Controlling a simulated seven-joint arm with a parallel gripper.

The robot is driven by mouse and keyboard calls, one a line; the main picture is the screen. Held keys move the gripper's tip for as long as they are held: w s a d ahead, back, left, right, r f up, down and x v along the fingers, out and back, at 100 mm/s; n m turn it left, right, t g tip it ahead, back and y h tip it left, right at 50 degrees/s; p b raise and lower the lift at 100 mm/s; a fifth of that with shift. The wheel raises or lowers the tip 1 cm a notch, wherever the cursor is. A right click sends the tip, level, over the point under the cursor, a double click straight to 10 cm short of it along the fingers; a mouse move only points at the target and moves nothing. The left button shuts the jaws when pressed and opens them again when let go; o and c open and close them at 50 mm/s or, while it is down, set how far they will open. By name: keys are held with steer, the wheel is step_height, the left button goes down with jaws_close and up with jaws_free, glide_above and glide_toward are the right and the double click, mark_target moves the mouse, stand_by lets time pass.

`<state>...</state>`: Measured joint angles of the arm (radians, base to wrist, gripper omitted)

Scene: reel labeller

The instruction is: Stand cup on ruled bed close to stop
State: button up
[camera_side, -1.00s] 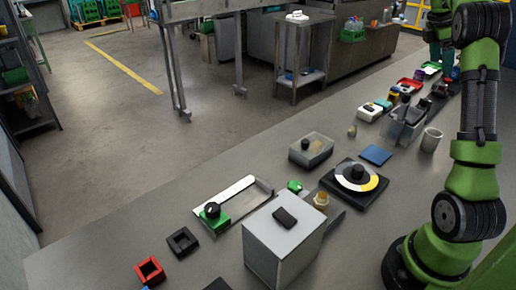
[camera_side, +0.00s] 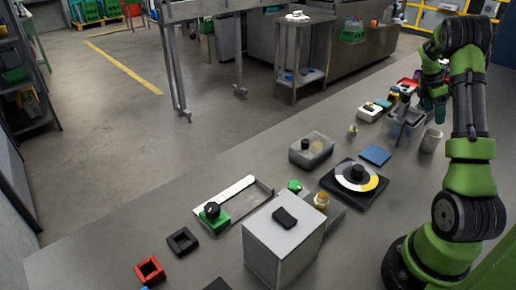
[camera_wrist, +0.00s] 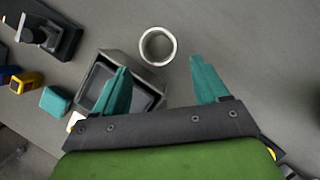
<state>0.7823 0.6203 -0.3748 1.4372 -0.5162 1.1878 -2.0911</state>
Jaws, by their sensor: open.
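The light grey cup (camera_side: 431,141) stands upright on the bench at the right, beside the grey bin (camera_side: 404,128). In the wrist view the cup (camera_wrist: 158,47) shows its round rim from above, just ahead of the gap between my fingertips. My gripper (camera_side: 434,98) is above and behind the cup in the side view. Its teal fingers (camera_wrist: 158,66) are apart with nothing held; the left one overlaps the bin in the wrist view. The ruled bed (camera_side: 262,187), a shallow tray with a white strip, lies at front centre-left. A green stop with a black knob (camera_side: 212,214) sits at its left end.
A large white box (camera_side: 285,245) stands right beside the bed. Black and red square frames lie front left.

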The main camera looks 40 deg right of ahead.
mark_target(434, 138)
steer(key=x, duration=1.2)
steer(key=shift+w+d, duration=0.1)
steer(key=shift+w, duration=0.1)
steer(key=c, duration=0.8)
steer(key=shift+r, duration=0.1)
steer(key=shift+c, duration=0.2)
